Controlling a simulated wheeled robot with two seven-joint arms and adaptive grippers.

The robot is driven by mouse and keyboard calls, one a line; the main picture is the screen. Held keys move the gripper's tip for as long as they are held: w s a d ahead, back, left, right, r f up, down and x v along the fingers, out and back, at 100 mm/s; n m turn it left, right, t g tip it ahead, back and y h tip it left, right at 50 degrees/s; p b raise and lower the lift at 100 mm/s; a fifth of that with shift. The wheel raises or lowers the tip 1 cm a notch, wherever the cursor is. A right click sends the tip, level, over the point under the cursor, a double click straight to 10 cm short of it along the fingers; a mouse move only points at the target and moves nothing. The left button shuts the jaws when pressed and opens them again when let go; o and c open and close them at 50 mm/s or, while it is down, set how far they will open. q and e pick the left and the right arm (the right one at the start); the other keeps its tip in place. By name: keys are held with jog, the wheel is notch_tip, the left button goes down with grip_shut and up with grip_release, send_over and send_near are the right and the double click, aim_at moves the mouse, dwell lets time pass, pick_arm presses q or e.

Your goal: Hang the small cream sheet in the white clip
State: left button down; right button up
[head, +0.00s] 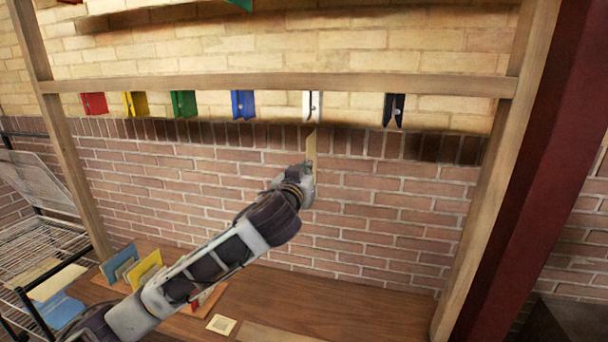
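The white clip (313,104) hangs from the wooden rail, between the blue and black clips. A small cream sheet (311,148) stands upright just below it, seen nearly edge-on. My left gripper (309,169) holds the sheet by its lower end; the fingers are small and partly hidden by the wrist. The sheet's top edge appears right at or just under the clip's lower end; I cannot tell whether they touch or whether the sheet is between the jaws. My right gripper is not in view.
Red (94,103), yellow (135,104), green (184,103), blue (243,104) and black (394,109) clips share the rail (440,85). On the wooden table (370,305) stand upright coloured sheets (146,267); a small framed-looking cream piece (221,324) lies flat. A wire rack (25,250) stands left.

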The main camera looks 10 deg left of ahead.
aim_at(307, 143)
pick_arm(q)
jog(key=shift+r+p, duration=1)
jog(key=shift+r, duration=0.4)
jog(key=shift+w, duration=0.1)
dwell(0.6)
jog(key=shift+r+p, duration=0.45)
jog(key=shift+r, duration=0.75)
dwell(0.4)
jog(key=shift+r, duration=1.1)
jog(key=c, duration=2.2)
grip_release()
jog(key=o, duration=0.9)
jog(key=shift+s, duration=0.2)
